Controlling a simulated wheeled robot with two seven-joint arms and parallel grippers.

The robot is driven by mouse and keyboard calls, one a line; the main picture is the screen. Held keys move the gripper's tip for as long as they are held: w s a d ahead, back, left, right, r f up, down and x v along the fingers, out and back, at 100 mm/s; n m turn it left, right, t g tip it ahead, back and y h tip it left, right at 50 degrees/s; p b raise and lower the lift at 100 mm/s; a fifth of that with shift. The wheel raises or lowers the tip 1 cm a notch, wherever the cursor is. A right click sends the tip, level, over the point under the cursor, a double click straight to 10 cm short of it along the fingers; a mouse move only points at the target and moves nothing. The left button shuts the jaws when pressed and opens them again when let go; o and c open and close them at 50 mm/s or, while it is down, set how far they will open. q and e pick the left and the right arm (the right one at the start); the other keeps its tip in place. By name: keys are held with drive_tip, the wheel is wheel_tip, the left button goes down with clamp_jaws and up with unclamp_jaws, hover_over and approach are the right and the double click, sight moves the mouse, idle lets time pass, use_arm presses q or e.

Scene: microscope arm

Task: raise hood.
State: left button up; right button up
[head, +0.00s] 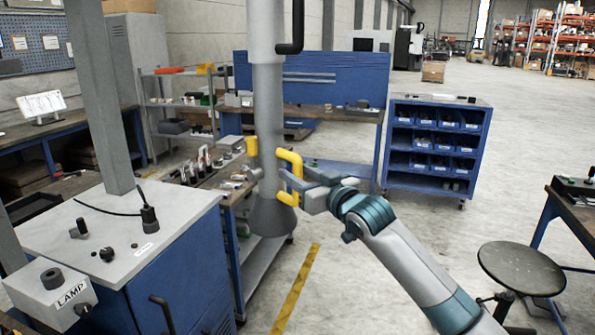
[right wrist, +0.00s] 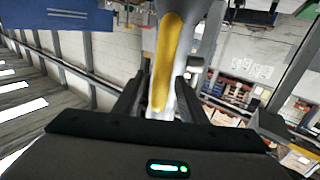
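The hood is a grey cone (head: 270,217) at the lower end of a thick grey vertical tube (head: 268,110). It hangs beside a bench, its rim above the floor. A yellow bent handle (head: 291,158) sticks out from its right side; it also shows in the right wrist view (right wrist: 166,60). My right gripper (head: 294,181) is at this handle. In the right wrist view, its two dark fingers (right wrist: 160,95) stand on either side of the yellow bar, with gaps visible, so it looks open around the bar. My left gripper is not in view.
A white-topped blue cabinet (head: 120,235) with knobs and a lamp box (head: 52,290) stands at the front left. A cluttered bench (head: 225,180) is behind the hood. A round stool (head: 520,268) stands at the right. The floor between is clear.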

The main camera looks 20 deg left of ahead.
drive_tip(key=shift+a, duration=0.1)
clamp_jaws()
wheel_tip(320, 180, up, 14)
drive_tip(key=p, duration=0.6)
drive_tip(key=shift+r, duration=0.9)
drive_tip(key=shift+p, duration=0.3)
drive_tip(key=shift+c, duration=0.3)
unclamp_jaws()
drive_tip(key=shift+o, duration=0.3)
drive_tip(key=shift+f, duration=0.2)
